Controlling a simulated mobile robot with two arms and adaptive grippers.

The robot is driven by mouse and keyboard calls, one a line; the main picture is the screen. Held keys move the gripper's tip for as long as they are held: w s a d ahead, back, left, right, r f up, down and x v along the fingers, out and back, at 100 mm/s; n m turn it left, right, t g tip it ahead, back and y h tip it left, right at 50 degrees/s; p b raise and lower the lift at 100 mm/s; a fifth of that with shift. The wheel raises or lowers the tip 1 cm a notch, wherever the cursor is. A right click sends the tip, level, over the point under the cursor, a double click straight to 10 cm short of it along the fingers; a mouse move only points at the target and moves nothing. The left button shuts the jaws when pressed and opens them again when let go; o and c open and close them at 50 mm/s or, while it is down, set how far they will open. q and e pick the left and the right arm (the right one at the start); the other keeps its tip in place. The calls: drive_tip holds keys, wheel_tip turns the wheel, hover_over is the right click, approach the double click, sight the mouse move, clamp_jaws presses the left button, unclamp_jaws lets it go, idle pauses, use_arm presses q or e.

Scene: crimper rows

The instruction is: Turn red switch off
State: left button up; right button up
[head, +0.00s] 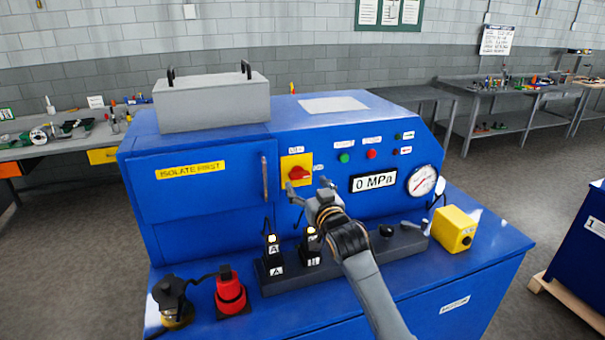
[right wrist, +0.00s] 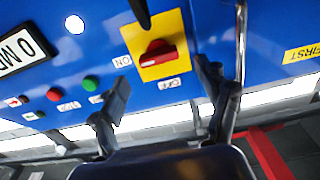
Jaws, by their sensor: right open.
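The red switch (head: 298,173) is a rotary handle on a yellow plate (head: 288,162) on the front of the blue machine. In the right wrist view the red handle (right wrist: 158,53) lies roughly level across the yellow plate (right wrist: 172,28). There the ON label is at its left and the OFF label is below it. My right gripper (head: 308,188) is just below and in front of the switch. Its two fingers (right wrist: 164,80) are spread with nothing between them, and the handle is ahead of the gap, apparently untouched. My left gripper does not show.
A pressure gauge (head: 422,180), a 0 MPa display (head: 374,181) and green and red buttons (head: 371,154) are right of the switch. A vertical door handle (head: 264,179) is close on its left. Black levers, a red connector (head: 230,292) and a yellow box (head: 453,230) stand on the ledge below.

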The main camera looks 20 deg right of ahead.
sight(301, 177)
drive_tip(key=shift+w+p, duration=0.5)
drive_tip(key=shift+w, duration=1.45)
drive_tip(key=c, duration=1.2)
